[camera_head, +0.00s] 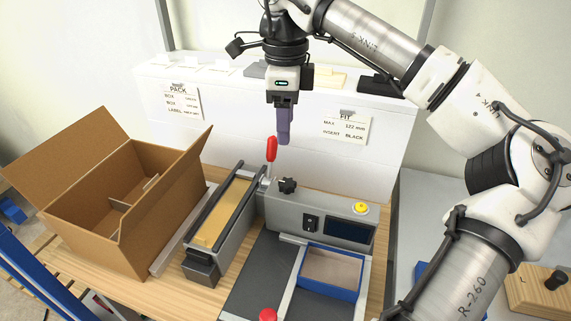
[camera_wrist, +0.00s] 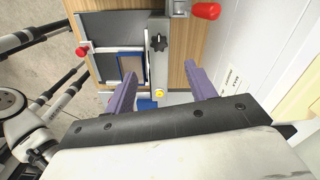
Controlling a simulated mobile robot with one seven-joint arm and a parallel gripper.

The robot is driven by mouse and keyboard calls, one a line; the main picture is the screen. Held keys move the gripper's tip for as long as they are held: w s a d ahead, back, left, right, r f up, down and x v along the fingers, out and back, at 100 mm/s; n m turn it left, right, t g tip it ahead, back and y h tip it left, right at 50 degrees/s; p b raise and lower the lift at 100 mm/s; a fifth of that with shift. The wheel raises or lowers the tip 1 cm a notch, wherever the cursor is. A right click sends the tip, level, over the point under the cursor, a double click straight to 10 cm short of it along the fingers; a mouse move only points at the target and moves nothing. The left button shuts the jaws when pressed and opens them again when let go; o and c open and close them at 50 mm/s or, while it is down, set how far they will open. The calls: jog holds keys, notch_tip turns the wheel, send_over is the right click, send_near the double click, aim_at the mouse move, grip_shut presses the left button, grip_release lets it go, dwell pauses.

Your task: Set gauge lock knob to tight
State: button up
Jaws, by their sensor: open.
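The gauge lock knob is most likely the black lobed knob (camera_head: 287,185) on top of the grey machine housing (camera_head: 310,208), near its left end. In the wrist view the black knob (camera_wrist: 158,43) shows beyond the fingers, toward the top. I cannot tell from its shape whether it is tight or loose. My gripper (camera_head: 283,138) hangs above and behind the knob, pointing down, with nothing held. In the wrist view my gripper (camera_wrist: 160,80) has its two purple fingers wide apart, and neither touches the knob.
A red-handled lever (camera_head: 271,149) stands upright just left of the knob. A yellow button (camera_head: 361,208) and dark screen (camera_head: 348,231) are on the housing's right. An open cardboard box (camera_head: 120,205) stands left. A white wall with signs (camera_head: 345,127) rises behind. Space above the housing is free.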

aim_at(286, 182)
notch_tip(286, 182, down, 13)
jog(key=p, duration=0.2)
jog(key=shift+s+f+p, duration=0.15)
jog(key=shift+p, duration=0.2)
jog(key=shift+c, duration=0.2)
jog(key=c, duration=0.9)
